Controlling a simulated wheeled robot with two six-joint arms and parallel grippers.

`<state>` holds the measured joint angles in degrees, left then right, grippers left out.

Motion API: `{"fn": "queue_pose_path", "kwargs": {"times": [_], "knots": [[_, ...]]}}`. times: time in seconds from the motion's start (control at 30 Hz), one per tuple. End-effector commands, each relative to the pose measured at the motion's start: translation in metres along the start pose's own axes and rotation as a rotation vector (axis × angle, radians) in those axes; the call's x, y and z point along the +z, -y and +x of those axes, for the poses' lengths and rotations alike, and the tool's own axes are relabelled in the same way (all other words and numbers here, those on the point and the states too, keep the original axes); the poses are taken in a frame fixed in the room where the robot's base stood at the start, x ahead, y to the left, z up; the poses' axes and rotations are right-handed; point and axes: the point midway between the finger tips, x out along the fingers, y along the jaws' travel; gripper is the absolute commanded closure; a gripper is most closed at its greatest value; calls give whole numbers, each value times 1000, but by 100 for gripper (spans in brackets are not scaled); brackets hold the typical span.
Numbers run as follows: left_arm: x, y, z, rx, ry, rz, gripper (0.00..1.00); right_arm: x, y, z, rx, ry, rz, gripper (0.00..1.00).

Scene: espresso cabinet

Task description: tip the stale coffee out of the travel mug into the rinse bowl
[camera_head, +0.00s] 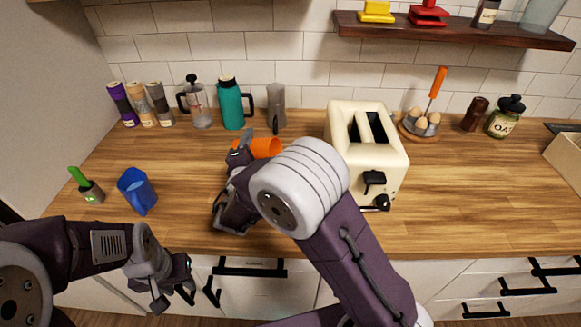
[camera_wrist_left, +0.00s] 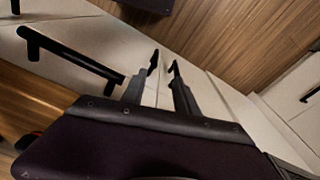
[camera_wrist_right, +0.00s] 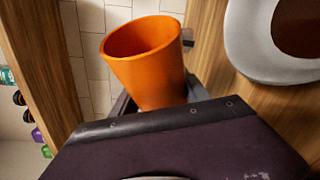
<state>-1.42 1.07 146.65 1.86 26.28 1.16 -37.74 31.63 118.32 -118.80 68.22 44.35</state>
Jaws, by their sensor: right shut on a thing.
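The orange travel mug (camera_wrist_right: 145,62) is in the jaws of my right gripper (camera_wrist_right: 158,97), which is shut on it. In the head view the mug (camera_head: 265,147) lies tipped well over on its side, above the counter left of the toaster. Only its orange inner wall shows; I see no liquid in it. A pale bowl (camera_wrist_right: 247,55) with a dark brown inside, seemingly the rinse bowl, shows at the right of the right wrist view. My right arm seems to hide it in the head view. My left gripper (camera_head: 175,287) is open and empty before the cabinet fronts; its fingers (camera_wrist_left: 164,64) stand apart.
A cream toaster (camera_head: 365,150) stands right of the mug.

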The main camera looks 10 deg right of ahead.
Motion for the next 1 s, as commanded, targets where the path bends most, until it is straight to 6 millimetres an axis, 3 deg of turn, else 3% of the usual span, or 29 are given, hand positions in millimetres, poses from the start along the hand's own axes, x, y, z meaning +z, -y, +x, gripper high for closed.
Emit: {"fn": "queue_pose_path", "kwargs": {"times": [0.13, 0.4, 0.57, 0.8, 1.0], "knots": [[-2, 0, -17, 0, 1, 0, 64, -3, 19, 1, -107, -2, -239, 100], [-7, -1, -68, 0, 1, 0, 64, 4, 18, -1, -238, -9, -538, 100], [-10, -2, -94, 0, 1, 0, 64, -3, 17, 2, -303, -14, -680, 100], [-11, -2, -111, 0, 1, 0, 64, -25, 50, 10, -428, -27, -957, 100], [-12, -2, -121, 0, 1, 0, 64, -29, 52, 12, -481, -33, -1079, 100]]}}
